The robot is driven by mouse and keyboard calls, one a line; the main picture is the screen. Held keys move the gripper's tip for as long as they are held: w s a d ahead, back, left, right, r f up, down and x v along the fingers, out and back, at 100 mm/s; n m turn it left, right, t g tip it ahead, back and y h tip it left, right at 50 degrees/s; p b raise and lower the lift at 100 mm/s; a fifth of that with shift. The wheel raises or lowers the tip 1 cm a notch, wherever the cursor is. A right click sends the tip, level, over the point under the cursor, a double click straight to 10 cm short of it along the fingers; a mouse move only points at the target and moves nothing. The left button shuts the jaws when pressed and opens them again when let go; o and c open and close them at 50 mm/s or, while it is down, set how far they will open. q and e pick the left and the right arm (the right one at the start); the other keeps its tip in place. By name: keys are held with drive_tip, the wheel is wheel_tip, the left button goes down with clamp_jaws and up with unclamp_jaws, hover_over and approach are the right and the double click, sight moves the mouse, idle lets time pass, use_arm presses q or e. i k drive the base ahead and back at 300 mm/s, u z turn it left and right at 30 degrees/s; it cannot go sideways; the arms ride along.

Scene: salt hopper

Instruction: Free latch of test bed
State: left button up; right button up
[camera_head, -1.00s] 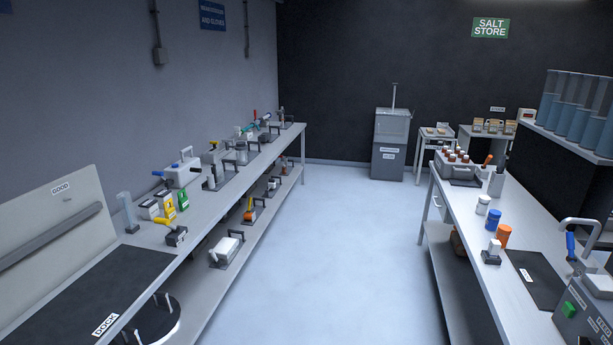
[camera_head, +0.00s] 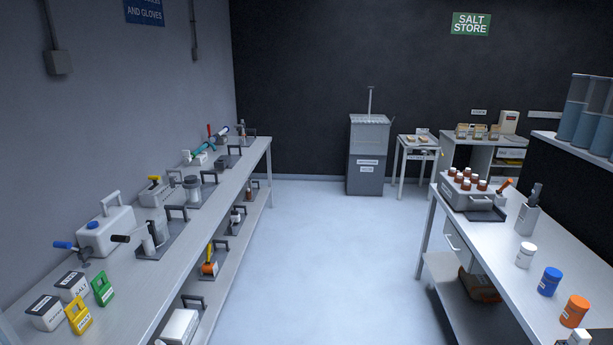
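I cannot make out which object is the test bed, and its latch is not recognisable. A grey cabinet-like machine (camera_head: 368,172) with a ribbed top and a thin upright rod stands at the back wall; its labels are too small to read. A small white table (camera_head: 418,142) with small items on it stands just right of that machine. Neither of my grippers shows in the view.
A long bench (camera_head: 225,195) on the left carries a white jug (camera_head: 107,232), clamp-like devices and small boxes. The right bench (camera_head: 495,240) holds a bottle tray (camera_head: 467,193) and several jars, including a blue jar (camera_head: 549,281). The aisle floor (camera_head: 320,260) between them is clear.

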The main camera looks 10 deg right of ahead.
sight(510, 181)
drive_tip(key=z, duration=0.55)
drive_tip(key=i, duration=1.95)
drive_tip(key=z, duration=1.15)
drive_tip(key=i, duration=1.05)
drive_tip(key=z, duration=0.35)
